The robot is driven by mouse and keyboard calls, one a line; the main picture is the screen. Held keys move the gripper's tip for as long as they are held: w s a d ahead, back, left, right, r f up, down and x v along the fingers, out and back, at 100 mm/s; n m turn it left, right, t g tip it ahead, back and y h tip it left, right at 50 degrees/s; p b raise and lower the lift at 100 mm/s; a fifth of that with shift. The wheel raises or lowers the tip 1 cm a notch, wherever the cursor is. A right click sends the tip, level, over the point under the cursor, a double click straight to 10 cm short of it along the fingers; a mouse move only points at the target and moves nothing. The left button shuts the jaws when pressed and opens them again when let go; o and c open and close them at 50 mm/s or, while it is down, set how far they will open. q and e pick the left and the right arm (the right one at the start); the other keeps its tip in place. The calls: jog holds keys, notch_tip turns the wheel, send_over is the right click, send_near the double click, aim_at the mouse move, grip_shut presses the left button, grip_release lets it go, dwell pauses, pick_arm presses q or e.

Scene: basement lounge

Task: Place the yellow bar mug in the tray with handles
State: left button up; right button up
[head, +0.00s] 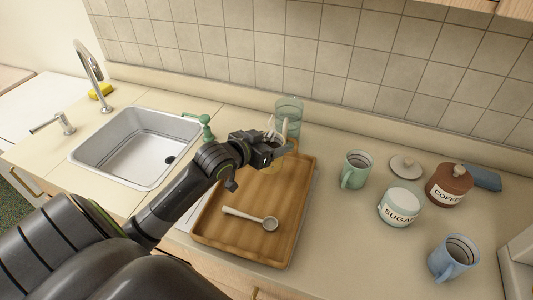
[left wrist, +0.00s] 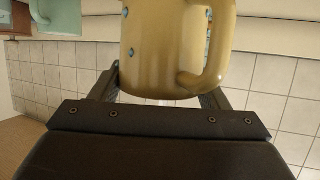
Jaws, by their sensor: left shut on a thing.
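The yellow bar mug (left wrist: 160,60) with small blue dots and a handle at its right fills the upper middle of the left wrist view. My left gripper (head: 277,133) is shut on it, with a finger at each side. In the head view the gripper is over the far end of the tray, and I cannot clearly make out the mug there. The wooden tray with handles (head: 222,222) lies on the counter, right of the sink. A pale spoon (head: 246,217) lies in its near half. My right gripper is not in view.
A clear green glass (head: 289,108) stands just behind the gripper. Right of the tray are a green mug (head: 355,170), a sugar jar (head: 400,205), a coffee jar (head: 449,186), a loose lid (head: 406,167) and a blue mug (head: 453,258). The sink (head: 135,148) is left.

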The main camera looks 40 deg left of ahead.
pick_arm(q)
notch_tip(320, 180, down, 3)
jog(key=shift+a+f, duration=0.1)
jog(key=shift+f, duration=0.65)
jog(key=o, duration=1)
jog(key=shift+c, duration=0.2)
jog(key=o, duration=0.4)
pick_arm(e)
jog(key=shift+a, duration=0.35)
